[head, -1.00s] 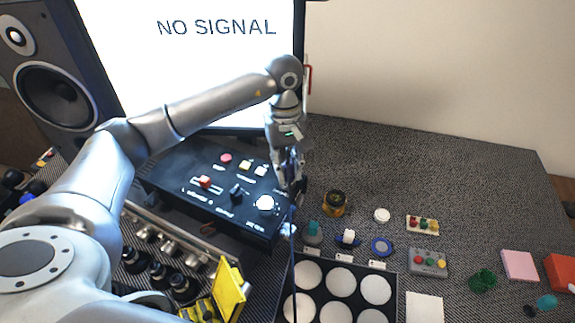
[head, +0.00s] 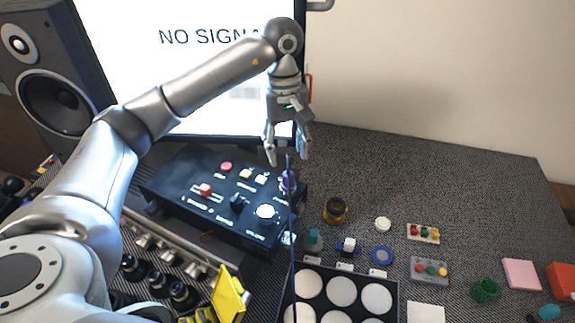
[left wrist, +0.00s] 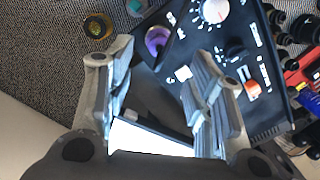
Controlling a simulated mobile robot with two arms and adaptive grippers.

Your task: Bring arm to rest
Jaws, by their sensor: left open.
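My left arm reaches in from the left in the head view. My left gripper (head: 288,155) hangs pointing down, with its fingers spread and nothing between them. It is above the back right edge of the black control panel (head: 165,184), in front of the monitor (head: 190,60). In the left wrist view the open fingers (left wrist: 165,95) frame the panel's edge, with a purple ring-like part (left wrist: 157,41) and a white knob (left wrist: 214,10) beyond them. My right gripper is not in view.
A speaker (head: 52,95) stands at the left. A black tray with white round pads (head: 341,291) lies at the front middle. Around it are an amber jar (head: 336,210), a grey button box (head: 429,270), a green cup (head: 485,290) and a pink block (head: 521,273). The back right of the table is clear.

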